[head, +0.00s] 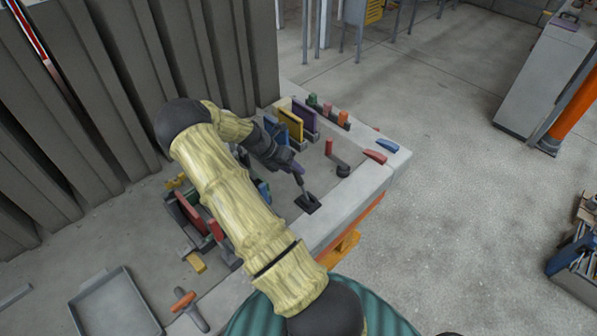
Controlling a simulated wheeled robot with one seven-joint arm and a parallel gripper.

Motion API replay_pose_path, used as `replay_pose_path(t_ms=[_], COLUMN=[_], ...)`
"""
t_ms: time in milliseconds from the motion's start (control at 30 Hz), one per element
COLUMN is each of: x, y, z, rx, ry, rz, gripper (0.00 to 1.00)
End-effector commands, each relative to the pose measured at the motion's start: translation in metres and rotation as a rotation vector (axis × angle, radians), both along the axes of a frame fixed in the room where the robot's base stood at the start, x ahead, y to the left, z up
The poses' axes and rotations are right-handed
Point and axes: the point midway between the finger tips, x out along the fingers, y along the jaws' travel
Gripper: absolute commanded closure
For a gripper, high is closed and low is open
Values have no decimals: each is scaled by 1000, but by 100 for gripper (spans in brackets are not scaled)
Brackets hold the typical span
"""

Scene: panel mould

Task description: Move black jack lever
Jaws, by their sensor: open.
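My gripper (297,176) is open and hangs over the front part of the panel mould (362,187), pointing down. Just below its fingertips a small black piece (309,204) with a dark, flat base sits on the grey mould bed, and I take it for the black jack lever. The fingers and the top of this piece overlap in the picture, so I cannot tell whether they touch. My arm, in a yellowish sleeve, hides the middle left of the mould.
A red upright handle (329,146) and a black round piece (343,171) stand right of my gripper. Yellow and purple plates (303,115) stand behind it. Red and blue wedges lie on the right rim. A grey tray (115,303) and an orange-handled tool (185,301) lie at lower left.

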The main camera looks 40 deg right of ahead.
Motion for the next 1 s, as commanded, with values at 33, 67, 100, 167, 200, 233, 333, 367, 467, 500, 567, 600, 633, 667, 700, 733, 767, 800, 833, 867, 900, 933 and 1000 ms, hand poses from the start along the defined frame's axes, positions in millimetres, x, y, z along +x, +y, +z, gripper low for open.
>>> replay_pose_path(t_ms=[33, 67, 100, 167, 200, 233, 333, 367, 467, 500, 567, 600, 633, 667, 700, 733, 767, 800, 833, 867, 900, 933, 1000], x=[-4, -6, -7, -10, -10, -11, -13, -13, -13, -13, -13, -13, -13, -13, -13, -13, -13, -13, -13, -13, -13, -13, -12], y=[-5, -7, -10, -14, -16, -17, -20, -20, -20, -20, -20, -20, -20, -20, -20, -20, -20, -20, -20, -20, -20, -20, -20], z=[-6, -10, -14, -21, -24, -27, -31, -32, -32, -32, -32, -32, -32, -32, -32, -32, -32, -32, -32, -32, -32, -32, -32], rx=[-2, -2, -1, -1, -1, 0, 0, -1, -1, -1, -1, -1, -1, -1, -1, 0, 0, 0, -1, 0, 0, 0, 0], ry=[5, 4, 2, 3, 2, 1, 1, 1, 0, 0, 0, 0, 0, 0, 0, 0, 0, 0, 0, -1, -1, -1, -1], rz=[-1, -2, -1, 0, -1, 0, 0, 0, 0, 0, 0, 0, 0, 0, 0, 0, 0, 0, 0, 0, 0, 0, 1], gripper=[57, 57, 57, 57, 57, 57, 57, 57, 57, 57, 57, 57, 63, 68, 76, 82, 88, 96, 100, 100, 100, 100, 100])
